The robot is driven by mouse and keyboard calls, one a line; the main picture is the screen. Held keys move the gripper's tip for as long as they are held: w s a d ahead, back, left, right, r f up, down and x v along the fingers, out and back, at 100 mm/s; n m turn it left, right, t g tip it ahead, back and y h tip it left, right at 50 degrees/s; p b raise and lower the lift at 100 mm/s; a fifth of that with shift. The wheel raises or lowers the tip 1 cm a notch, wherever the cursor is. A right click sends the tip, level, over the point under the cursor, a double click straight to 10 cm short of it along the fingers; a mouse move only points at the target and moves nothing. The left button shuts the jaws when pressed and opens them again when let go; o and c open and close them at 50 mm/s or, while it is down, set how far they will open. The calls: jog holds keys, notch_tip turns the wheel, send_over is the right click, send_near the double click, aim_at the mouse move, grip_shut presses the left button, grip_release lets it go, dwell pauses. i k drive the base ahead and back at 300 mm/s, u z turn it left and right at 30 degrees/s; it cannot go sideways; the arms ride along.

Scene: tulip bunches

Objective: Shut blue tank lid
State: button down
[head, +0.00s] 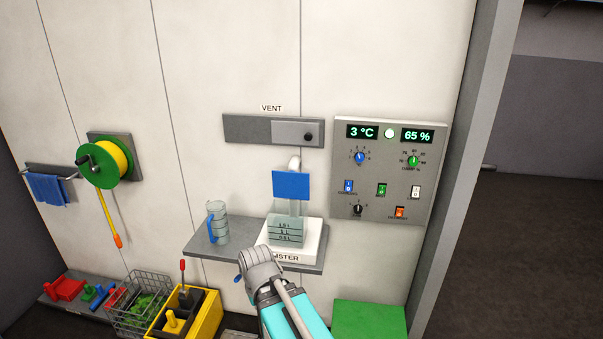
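The blue tank lid (291,185) stands raised, its flat face toward me, above the clear tank (287,231). The tank has level marks and sits on a white base (312,240) with a label ending in "ISTER". My gripper (248,272) is in front of the base and below the lid, apart from the lid. It hides the first part of the label. I see the gripper from behind, and its fingertips are hard to make out. A small blue bit shows at its left side; I cannot tell what it is.
The base stands on a grey shelf (205,247) with a blue-handled measuring jug (218,226) to its left. A control panel (385,205) is on the wall to the right. A vent slider (245,130) is above. A yellow caddy (205,318) and a green box (370,320) are below.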

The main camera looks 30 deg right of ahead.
aim_at(291, 185)
jog(key=u, duration=1)
jog(key=i, duration=1.3)
jog(key=z, duration=1.3)
